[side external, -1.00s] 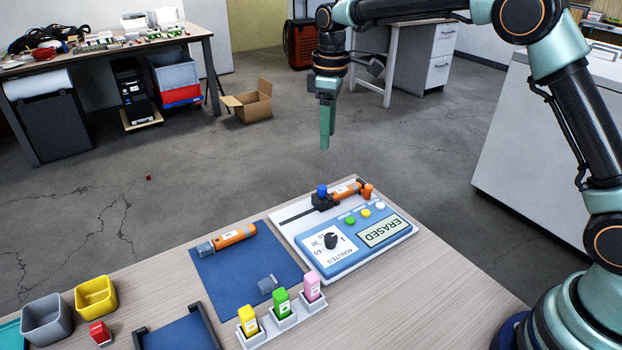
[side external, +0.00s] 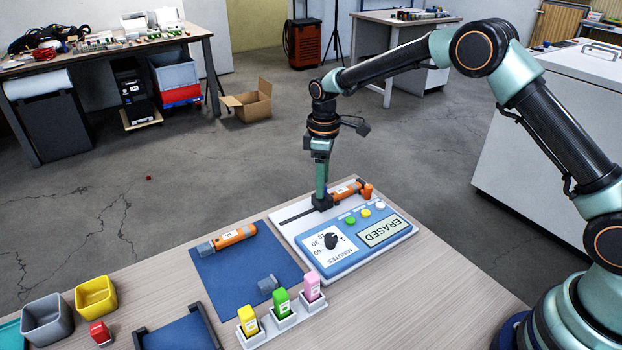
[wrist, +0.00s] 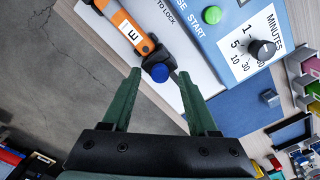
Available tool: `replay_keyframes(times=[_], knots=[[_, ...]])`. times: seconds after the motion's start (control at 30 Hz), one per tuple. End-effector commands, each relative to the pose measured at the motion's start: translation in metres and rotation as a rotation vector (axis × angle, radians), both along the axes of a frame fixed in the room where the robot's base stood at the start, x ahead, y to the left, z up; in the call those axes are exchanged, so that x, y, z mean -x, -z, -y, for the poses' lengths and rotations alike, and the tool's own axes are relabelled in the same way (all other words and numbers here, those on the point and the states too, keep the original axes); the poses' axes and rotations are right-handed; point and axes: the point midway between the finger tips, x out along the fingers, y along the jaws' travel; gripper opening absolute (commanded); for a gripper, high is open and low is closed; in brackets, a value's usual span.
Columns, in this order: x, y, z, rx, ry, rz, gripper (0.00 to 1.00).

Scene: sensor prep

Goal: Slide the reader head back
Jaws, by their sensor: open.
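The reader head (side external: 322,204) is a dark block on the slotted rail of the white and blue device (side external: 340,262). It sits against the end of an orange sensor (side external: 346,190) lying on the device. Its blue knob (wrist: 160,73) shows in the wrist view between my fingertips. My gripper (side external: 321,192) is lowered over the head, fingers pointing down. In the wrist view my gripper (wrist: 158,76) is open, with a finger on each side of the knob and visible gaps. In the side view the fingers hide the knob.
The device's display (side external: 385,231) reads ERASED. A second orange sensor (side external: 233,236) and a grey cap (side external: 268,284) lie on the blue mat (side external: 238,270). Yellow, green and pink blocks stand in a holder in front. The rail slot left of the head is clear.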

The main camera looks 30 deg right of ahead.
Motion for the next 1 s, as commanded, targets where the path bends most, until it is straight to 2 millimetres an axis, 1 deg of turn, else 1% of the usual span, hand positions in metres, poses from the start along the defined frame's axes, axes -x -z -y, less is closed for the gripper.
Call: replay_keyframes(times=[0.1, 0.37, 0.47, 0.5, 0.53, 1.0], knots=[[0.0001, 0.0057, 0.0000, 0.000, 0.000, 0.000, 0.59], [0.0001, 0.0065, 0.0001, 0.000, 0.000, 0.000, 0.59], [0.0001, 0.0063, 0.0001, 0.000, 0.000, 0.000, 0.25], [0.0000, 0.0062, 0.0000, 0.000, 0.000, 0.000, 0.10], [0.0000, 0.0062, 0.0000, 0.000, 0.000, 0.000, 0.00], [0.0000, 0.0057, 0.0000, 0.000, 0.000, 0.000, 0.00]])
